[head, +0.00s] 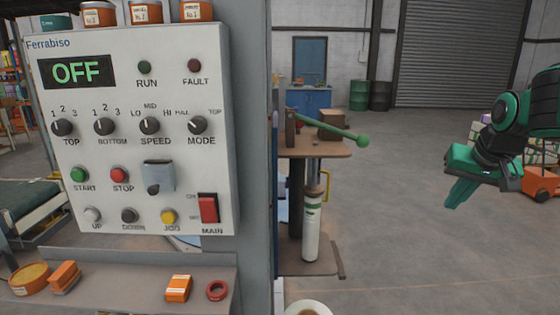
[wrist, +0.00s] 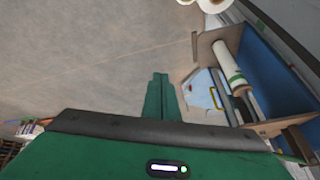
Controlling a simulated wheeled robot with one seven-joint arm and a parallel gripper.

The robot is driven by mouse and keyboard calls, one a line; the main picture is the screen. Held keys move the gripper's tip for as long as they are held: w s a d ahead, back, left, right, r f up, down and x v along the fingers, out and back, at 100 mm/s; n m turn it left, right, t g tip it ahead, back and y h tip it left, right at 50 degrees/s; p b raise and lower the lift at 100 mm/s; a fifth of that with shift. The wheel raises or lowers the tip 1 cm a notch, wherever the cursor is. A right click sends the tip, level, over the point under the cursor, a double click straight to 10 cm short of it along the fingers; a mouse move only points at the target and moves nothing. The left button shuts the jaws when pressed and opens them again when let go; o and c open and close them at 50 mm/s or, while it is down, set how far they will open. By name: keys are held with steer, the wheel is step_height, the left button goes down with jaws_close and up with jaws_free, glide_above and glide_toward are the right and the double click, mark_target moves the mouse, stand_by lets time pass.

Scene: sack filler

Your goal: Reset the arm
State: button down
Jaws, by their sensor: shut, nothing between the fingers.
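My arm reaches in from the right edge of the head view. My gripper (head: 452,205) is green, points down and to the left, and hangs in free air over the open floor. Its fingers are together and hold nothing. In the wrist view the shut green fingers (wrist: 158,78) stick out over bare floor. The gripper is to the right of the grey control panel (head: 130,130), well apart from it. The panel's display (head: 76,72) reads OFF, and its red main switch (head: 208,208) is at the lower right.
A green-knobbed lever (head: 362,140) juts right from a brown stand (head: 318,150) with a white cylinder (head: 311,232). A shelf (head: 130,285) under the panel holds orange items. An orange cart (head: 540,182) is behind my arm. The floor between stand and gripper is clear.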

steer(key=s+f+g, duration=0.2)
steer(key=s+f, duration=0.2)
steer(key=s, duration=0.5)
steer(key=s+f+m+g, duration=0.1)
steer(key=s+f, duration=0.3)
steer(key=s, duration=0.5)
steer(key=s+f+g+y, duration=0.1)
steer(key=s+f, duration=0.3)
steer(key=s, duration=0.5)
steer(key=shift+s+d+f+m+g, duration=0.15)
steer(key=shift+s+f+m+g, duration=0.2)
steer(key=shift+g, duration=0.45)
steer(key=shift+w, duration=0.1)
